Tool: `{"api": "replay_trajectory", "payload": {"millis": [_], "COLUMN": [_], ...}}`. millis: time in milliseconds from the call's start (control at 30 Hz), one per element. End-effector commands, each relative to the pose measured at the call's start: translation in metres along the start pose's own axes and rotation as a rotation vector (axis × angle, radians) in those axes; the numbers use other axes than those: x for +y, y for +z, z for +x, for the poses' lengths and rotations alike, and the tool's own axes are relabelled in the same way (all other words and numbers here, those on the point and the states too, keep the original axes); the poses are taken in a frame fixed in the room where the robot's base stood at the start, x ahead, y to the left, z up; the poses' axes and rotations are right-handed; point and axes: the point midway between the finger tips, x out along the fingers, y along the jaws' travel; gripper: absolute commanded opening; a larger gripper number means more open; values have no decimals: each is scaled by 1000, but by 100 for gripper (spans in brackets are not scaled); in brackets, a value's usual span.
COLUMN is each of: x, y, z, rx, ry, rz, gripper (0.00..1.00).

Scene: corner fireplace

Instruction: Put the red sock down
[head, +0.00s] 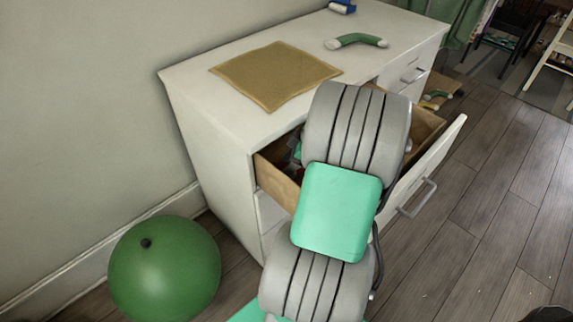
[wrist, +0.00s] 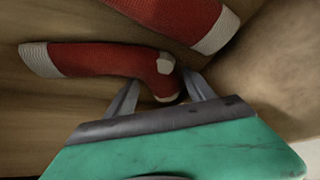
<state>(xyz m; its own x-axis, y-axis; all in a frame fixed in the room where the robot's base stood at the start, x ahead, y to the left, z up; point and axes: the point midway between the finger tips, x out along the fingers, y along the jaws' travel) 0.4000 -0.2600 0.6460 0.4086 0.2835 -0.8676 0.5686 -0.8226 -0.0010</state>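A red sock (wrist: 100,60) with a whitish cuff, heel and toe lies on a brown wooden surface in the wrist view. A second red sock (wrist: 180,14) with a pale end lies beyond it, cut off by the top edge. My gripper (wrist: 162,78) has its two fingers apart, with the foot end of the nearer sock between them. Whether a finger touches the sock is hard to tell. In the head view my arm reaches over the open drawer (head: 279,184) of a white cabinet (head: 215,120) and hides most of its inside and my gripper.
A tan mat (head: 275,75), a green sock-like item (head: 356,40) and a small blue object (head: 342,7) are on the cabinet top. A green ball (head: 164,270) sits on the floor at the left. Wooden floor (head: 500,170) is clear at the right.

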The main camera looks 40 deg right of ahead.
Motion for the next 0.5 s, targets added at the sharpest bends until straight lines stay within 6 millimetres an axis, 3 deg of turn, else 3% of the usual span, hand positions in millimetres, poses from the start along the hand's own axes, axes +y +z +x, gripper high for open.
{"api": "replay_trajectory", "payload": {"millis": [100, 367, 500], "x": [0, 1, 1], "y": [0, 0, -2], "z": [0, -2, -22], "rx": [0, 0, 0], "ry": [1, 2, 4], "rz": [-1, -1, -1], "gripper": [73, 73, 73]}}
